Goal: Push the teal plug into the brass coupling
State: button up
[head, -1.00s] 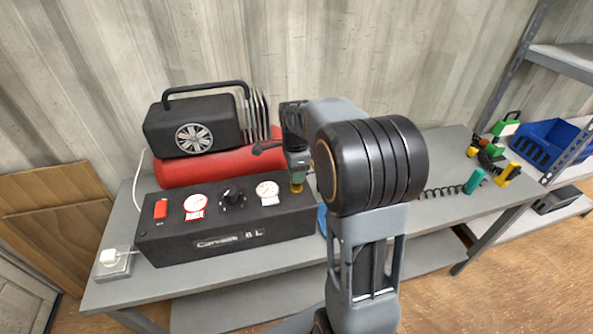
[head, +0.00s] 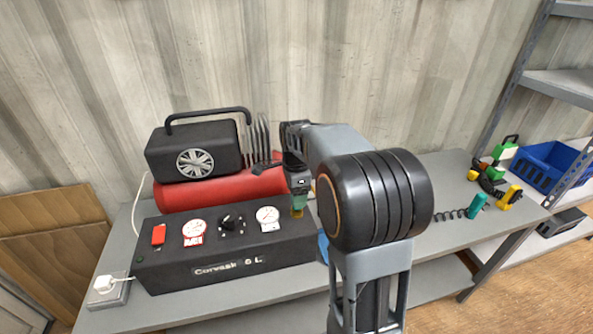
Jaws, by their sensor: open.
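My gripper (head: 299,188) points down at the right end of the black control box. A small teal piece, which looks like the teal plug (head: 299,203), shows just under it. The brass coupling (head: 297,213) is directly below the teal piece, at the box's right top edge. The jaws are open at the top of the teal piece; the fingertips are small and dark here. The teal piece and the brass look in line and close together. I cannot tell how far one sits in the other.
The black box (head: 225,268) carries gauges and a red switch (head: 158,235). Behind it lies a red tank (head: 215,190) under a black motor unit. A teal cylinder (head: 477,202) with a coiled hose stands right on the grey bench (head: 430,222), near yellow and green tools (head: 500,165).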

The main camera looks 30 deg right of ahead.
notch_tip(320, 180, up, 12)
jog(key=shift+f, duration=0.15)
dwell(0.7)
jog(key=f+n, duration=0.1)
jog(key=n, duration=0.2)
jog(key=f+n, duration=0.2)
jog(key=s+f+n, duration=0.1)
jog(key=n, duration=0.2)
jog(key=shift+s+a+f+n+t, duration=0.1)
jog(key=shift+a+f+n+t, duration=0.2)
jog(key=shift+a+f+t, duration=0.1)
jog(key=s+a+f+n+t, duration=0.1)
jog(key=s+a+f+n, duration=0.1)
jog(key=s+a+n, duration=0.2)
jog(key=s+a+f+n+t, duration=0.2)
jog(key=s+n, duration=0.5)
jog(key=s, duration=0.4)
jog(key=shift+a+f+n, duration=0.3)
jog(key=shift+a+f, duration=0.2)
jog(key=shift+a, duration=0.7)
